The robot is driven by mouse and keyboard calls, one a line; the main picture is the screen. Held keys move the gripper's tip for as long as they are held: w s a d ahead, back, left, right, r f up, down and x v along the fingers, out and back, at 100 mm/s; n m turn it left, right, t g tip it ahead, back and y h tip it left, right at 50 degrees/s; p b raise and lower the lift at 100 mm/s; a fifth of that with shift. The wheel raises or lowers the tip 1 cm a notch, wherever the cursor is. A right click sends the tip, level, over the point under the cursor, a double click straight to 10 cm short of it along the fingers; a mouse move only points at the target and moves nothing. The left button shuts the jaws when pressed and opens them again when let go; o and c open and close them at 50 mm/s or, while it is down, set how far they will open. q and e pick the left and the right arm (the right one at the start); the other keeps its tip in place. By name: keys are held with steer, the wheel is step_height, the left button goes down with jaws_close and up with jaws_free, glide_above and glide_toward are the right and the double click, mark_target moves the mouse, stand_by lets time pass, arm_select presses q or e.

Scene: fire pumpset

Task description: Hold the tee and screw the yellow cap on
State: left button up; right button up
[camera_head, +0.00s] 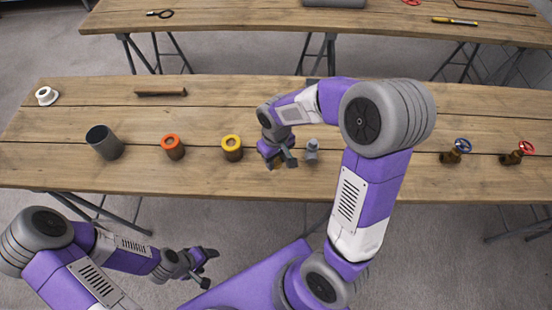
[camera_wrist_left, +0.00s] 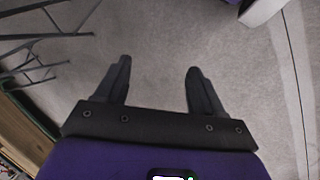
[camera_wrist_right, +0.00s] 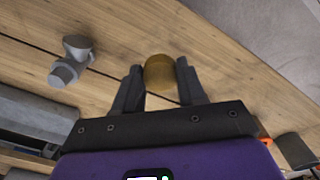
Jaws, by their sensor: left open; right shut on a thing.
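The grey tee (camera_head: 312,150) stands on the near table, just right of my right gripper (camera_head: 280,163). It also shows in the right wrist view (camera_wrist_right: 74,60), left of the fingers and apart from them. In that view my right gripper (camera_wrist_right: 159,72) is shut on a gold-brown cylinder (camera_wrist_right: 158,72) between its fingertips. I cannot tell whether this is the yellow cap; in the head view it is hidden. A yellow-topped round piece (camera_head: 232,147) stands on the table left of that gripper. My left gripper (camera_head: 205,266) is open and empty in front of the table, also in the left wrist view (camera_wrist_left: 158,82).
An orange-topped piece (camera_head: 172,147) and a grey cylinder (camera_head: 104,142) stand further left. A white fitting (camera_head: 46,96) and a dark bar (camera_head: 161,92) lie behind. Valves with blue (camera_head: 456,151) and red (camera_head: 517,153) handwheels stand at right. The table between tee and valves is clear.

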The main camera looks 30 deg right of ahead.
steer(key=shift+m, duration=0.7)
steer(key=w+a+f, duration=0.2)
steer(key=a+f, duration=0.1)
steer(key=w+a+f, duration=0.1)
steer(key=a+f, duration=0.1)
steer(key=shift+a, duration=0.25)
